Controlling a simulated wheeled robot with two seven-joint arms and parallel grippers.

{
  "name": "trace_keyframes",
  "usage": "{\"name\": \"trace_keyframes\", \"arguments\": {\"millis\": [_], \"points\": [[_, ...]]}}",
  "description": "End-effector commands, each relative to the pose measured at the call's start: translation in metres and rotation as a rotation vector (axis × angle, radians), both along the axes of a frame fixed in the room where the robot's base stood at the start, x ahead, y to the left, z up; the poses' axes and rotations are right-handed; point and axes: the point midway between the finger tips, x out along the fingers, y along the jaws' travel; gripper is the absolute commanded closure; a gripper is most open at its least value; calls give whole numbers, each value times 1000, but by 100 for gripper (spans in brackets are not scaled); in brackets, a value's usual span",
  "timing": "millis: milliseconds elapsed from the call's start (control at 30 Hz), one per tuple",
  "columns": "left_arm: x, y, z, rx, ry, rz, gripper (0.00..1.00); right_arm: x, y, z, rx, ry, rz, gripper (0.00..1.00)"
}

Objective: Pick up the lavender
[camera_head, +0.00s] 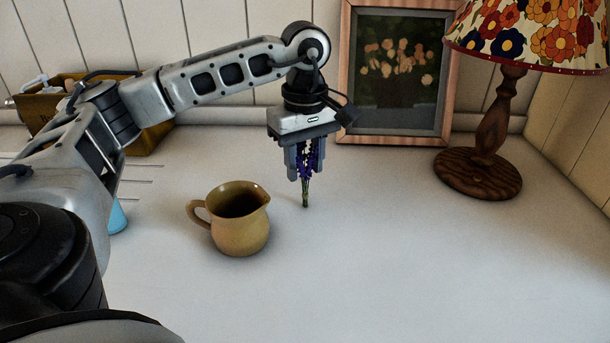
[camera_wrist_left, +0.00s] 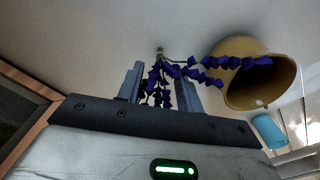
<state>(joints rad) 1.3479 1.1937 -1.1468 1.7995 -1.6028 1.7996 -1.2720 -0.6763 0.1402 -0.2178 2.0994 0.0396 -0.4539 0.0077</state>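The lavender (camera_head: 305,190) has purple flower spikes and a thin green stem. It is upright between the fingers of my left gripper (camera_head: 306,174), stem end down, right of the jug. In the left wrist view the lavender (camera_wrist_left: 240,62) has one spike reaching right, across the jug. The fingers of my left gripper (camera_wrist_left: 159,85) stand a little apart there, with flowers filling much of the gap; they appear shut on the flower heads. I cannot tell whether the stem end touches the counter. My right gripper is not in view.
A tan jug (camera_head: 240,235) stands left of the lavender. A lamp (camera_head: 480,172) stands at the right, and a framed picture (camera_head: 394,75) leans at the back. A yellow crate (camera_head: 150,137) and a blue object (camera_head: 117,217) are partly behind my left arm. The front right counter is clear.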

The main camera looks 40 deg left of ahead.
Motion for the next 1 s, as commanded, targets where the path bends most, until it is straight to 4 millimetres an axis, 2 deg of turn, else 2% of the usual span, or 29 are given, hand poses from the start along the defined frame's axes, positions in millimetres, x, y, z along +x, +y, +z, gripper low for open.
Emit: {"name": "trace_keyframes", "arguments": {"millis": [100,300,433,833,1000], "points": [[0,0,-8,-1,0,0,64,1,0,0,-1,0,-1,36],[0,0,-8,-1,-1,-1,64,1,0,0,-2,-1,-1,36],[0,0,-8,-1,-1,-1,100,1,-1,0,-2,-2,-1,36],[0,0,-7,-1,-1,-1,100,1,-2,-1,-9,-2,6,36],[1,0,0,-1,-3,-1,100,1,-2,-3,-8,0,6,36]]}}
